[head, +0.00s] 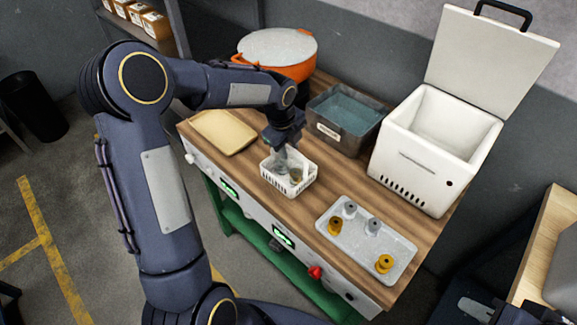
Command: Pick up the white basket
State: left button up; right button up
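The small white basket (288,187) with slotted walls stands on the wooden top of the bench, left of the centre. Small greyish items show inside it, partly hidden. My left arm reaches over from the left, and its gripper (283,155) points down at the basket's back left part. The fingertips are small and overlap the basket's rim and inside in the picture. I cannot tell whether they touch the basket or how far apart they are. My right gripper does not show; only part of what looks like my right arm is at the bottom right.
A beige board (222,131) lies left of the basket, and an orange pot (290,66) stands behind. A grey bin (345,117) stands close behind right. A large open white box (420,160) stands right. A grey tray (365,243) with grey and orange parts lies in front right.

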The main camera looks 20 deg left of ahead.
pick_arm(q)
jog(key=shift+w+f, duration=0.1)
jog(key=shift+f, duration=0.2)
grip_shut()
jog(key=shift+r, duration=0.2)
